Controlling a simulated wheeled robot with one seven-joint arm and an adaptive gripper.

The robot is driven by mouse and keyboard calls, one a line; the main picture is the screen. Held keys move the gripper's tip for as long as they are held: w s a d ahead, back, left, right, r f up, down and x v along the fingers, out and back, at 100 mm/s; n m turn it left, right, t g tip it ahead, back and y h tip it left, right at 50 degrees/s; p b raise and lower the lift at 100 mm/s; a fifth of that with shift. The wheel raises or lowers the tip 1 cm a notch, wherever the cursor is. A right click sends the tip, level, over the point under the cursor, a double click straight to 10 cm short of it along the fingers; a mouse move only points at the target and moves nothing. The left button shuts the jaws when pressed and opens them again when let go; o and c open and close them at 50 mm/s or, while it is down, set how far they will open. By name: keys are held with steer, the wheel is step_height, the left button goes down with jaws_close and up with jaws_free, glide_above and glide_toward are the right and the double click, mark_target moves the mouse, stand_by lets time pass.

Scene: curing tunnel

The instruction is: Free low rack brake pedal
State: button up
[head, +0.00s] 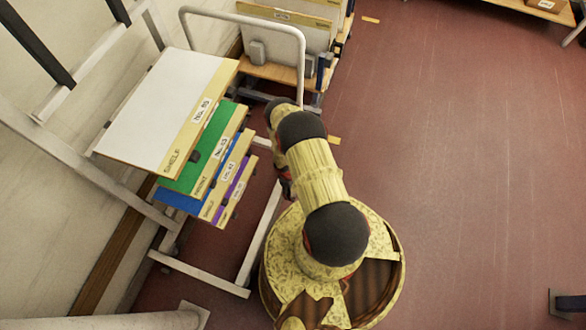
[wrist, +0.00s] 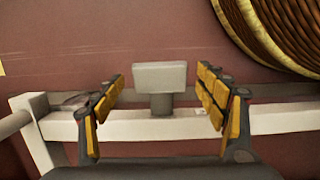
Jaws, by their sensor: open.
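The brake pedal (wrist: 160,76) shows in the wrist view as a flat grey plate on a short dark stem, at a pale crossbar (wrist: 170,129) of the low frame. My gripper (wrist: 161,84) is open, with one yellow-padded finger on each side of the pedal. Gaps show between the pedal and both fingers, and I see no contact. In the head view the rack (head: 200,273) stands left of my arm, with white, green, blue and purple shelves stacked on it. The pedal and my gripper are hidden there, and my arm reaches down beside the rack.
Another cart with upright boards (head: 270,46) and a pale tubular handle (head: 301,65) stands behind the rack. A wall (head: 40,190) closes the left side. The red floor (head: 450,170) on the right is largely clear. A wooden shelf (head: 520,12) stands at the far right.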

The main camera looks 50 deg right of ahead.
step_height(320, 180, up, 12)
steer(key=w, duration=0.2)
steer(key=shift+a+f, duration=0.25)
steer(key=shift+a, duration=0.15)
stand_by(0.5)
stand_by(0.4)
